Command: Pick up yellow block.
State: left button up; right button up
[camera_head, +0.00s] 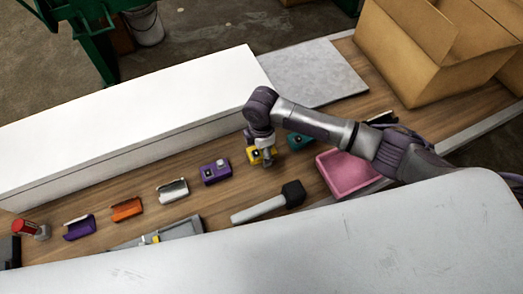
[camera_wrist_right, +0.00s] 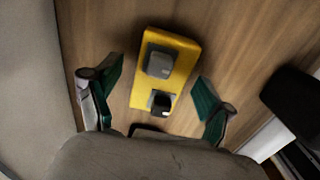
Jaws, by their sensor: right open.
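The yellow block (camera_head: 255,157) sits on the wooden bench, partly hidden by my right gripper in the head view. In the right wrist view the yellow block (camera_wrist_right: 178,62) shows a grey knob and a black knob on its top and lies between the two fingers. My right gripper (camera_head: 266,160) is above the block, and in the wrist view its green-padded fingers (camera_wrist_right: 156,103) are spread on either side, with visible gaps to the block. My left gripper is not in view.
A teal block (camera_head: 299,141) is close on the right. A purple block (camera_head: 216,171) is on the left. A black-headed mallet (camera_head: 293,193) and a pink tray (camera_head: 340,174) lie nearby. A long white box (camera_head: 130,105) and a cardboard box (camera_head: 425,60) stand behind.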

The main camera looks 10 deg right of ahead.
jog(key=c, duration=0.6)
jog(key=shift+r, duration=0.1)
grip_shut()
